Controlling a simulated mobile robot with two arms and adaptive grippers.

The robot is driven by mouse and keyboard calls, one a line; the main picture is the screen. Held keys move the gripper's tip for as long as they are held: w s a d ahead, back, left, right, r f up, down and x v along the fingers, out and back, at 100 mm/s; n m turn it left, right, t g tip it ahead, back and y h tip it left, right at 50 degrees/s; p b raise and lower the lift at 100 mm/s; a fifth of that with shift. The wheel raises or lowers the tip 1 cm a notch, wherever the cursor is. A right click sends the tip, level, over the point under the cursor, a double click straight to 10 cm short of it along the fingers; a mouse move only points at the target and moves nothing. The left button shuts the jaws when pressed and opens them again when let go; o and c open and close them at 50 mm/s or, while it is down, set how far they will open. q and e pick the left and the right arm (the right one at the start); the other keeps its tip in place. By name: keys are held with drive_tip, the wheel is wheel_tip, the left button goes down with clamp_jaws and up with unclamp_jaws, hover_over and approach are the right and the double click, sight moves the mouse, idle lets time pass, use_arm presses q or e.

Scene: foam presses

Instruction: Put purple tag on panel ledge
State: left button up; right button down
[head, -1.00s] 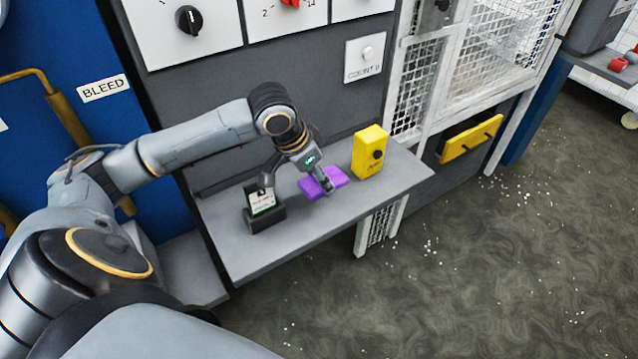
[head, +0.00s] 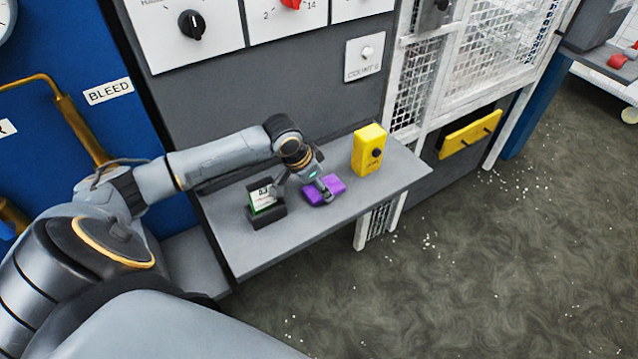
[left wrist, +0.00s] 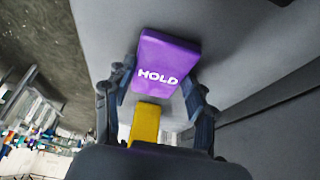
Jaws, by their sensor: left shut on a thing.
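The purple tag (head: 322,190) is at the grey panel ledge (head: 290,232), between a card holder and a yellow box. In the left wrist view the tag (left wrist: 166,62) shows the word HOLD. My left gripper (head: 326,192) is shut on the tag, with a finger on each side of it; the fingers (left wrist: 160,85) also show in the left wrist view. The tag looks low and close to the ledge surface; I cannot tell whether it touches. My right gripper is not in view.
A black holder with a white and green card (head: 266,206) stands left of the tag. The ledge's front strip is clear. A mesh cage door (head: 490,55) and yellow handle plate (head: 470,134) are farther right.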

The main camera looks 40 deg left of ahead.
use_arm(q)
drive_tip(key=shift+f, duration=0.15)
drive_tip(key=o, duration=1.1)
drive_tip(key=shift+o, duration=0.2)
drive_tip(key=shift+s+a+r, duration=0.1)
drive_tip(key=shift+a+r, duration=0.05)
drive_tip(key=shift+r, duration=0.45)
drive_tip(key=b+v, duration=0.1)
drive_tip(key=v, duration=1)
drive_tip(key=shift+b, duration=0.35)
drive_tip(key=shift+r, duration=0.1)
drive_tip(key=shift+s, duration=0.1)
